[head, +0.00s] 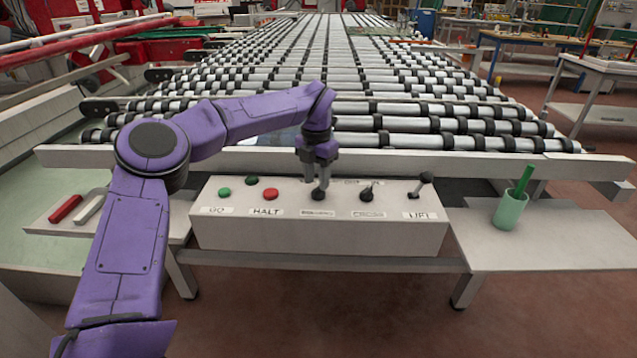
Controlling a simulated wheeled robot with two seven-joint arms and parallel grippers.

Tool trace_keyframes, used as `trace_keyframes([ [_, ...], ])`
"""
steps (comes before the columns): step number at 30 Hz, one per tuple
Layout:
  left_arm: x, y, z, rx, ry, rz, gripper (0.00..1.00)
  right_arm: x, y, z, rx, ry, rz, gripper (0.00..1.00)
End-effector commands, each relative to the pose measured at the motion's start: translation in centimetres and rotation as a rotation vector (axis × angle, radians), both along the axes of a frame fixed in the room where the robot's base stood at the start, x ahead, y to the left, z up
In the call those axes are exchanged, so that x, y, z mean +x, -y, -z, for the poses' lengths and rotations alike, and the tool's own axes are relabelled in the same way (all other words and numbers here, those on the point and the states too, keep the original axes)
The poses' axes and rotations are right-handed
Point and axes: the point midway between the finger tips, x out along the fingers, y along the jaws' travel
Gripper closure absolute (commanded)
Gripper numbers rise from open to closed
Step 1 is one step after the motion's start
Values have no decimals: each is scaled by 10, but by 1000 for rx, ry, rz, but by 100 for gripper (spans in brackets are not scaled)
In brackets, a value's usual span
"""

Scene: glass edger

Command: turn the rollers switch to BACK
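A white control box (215,232) stands in front of the roller table. Two black rotary switches sit on its top: one in the middle (318,194) and one to its right (366,195). The small labels by both are too blurred to read, so I cannot tell which is the rollers switch or where it points. My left gripper (319,184) points down at the middle switch, its fingertips at or just above the knob. Contact and the gap between the fingers are unclear. My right gripper is out of view.
The box also has a green GO button (224,192), a dark green button (252,181), a red HALT button (270,195) and a LIFT lever (422,186). A green cup (509,211) stands on the right shelf. Red and white handles (66,208) lie at left.

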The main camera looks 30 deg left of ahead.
Motion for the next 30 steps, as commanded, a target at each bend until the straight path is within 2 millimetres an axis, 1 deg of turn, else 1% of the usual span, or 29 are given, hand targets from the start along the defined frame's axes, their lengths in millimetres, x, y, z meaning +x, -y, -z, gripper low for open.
trace_keyframes([
  [1, 0, 1, 7, -1, -2, 2, 62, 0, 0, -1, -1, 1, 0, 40],
  [4, 1, 2, 16, -1, 0, 3, 62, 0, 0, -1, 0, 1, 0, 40],
  [7, 1, 2, 20, 0, 0, 3, 62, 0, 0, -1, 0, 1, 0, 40],
  [12, 2, 2, 20, 0, 0, 4, 62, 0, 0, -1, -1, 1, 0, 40],
  [13, 2, 2, 20, 0, 0, 4, 65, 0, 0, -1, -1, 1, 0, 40],
  [14, 2, 2, 20, 0, 0, 4, 75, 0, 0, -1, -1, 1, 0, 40],
  [15, 2, 2, 20, 0, 0, 4, 88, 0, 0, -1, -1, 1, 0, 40],
  [16, 2, 2, 20, 1, 0, 4, 98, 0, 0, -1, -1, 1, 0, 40],
  [17, 2, 2, 20, 1, 0, 4, 100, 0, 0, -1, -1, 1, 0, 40],
  [25, 2, 2, 20, 1, 1, -5, 100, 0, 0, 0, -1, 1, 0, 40],
  [30, 2, 2, 21, 2, 2, -55, 100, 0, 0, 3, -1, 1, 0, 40],
])
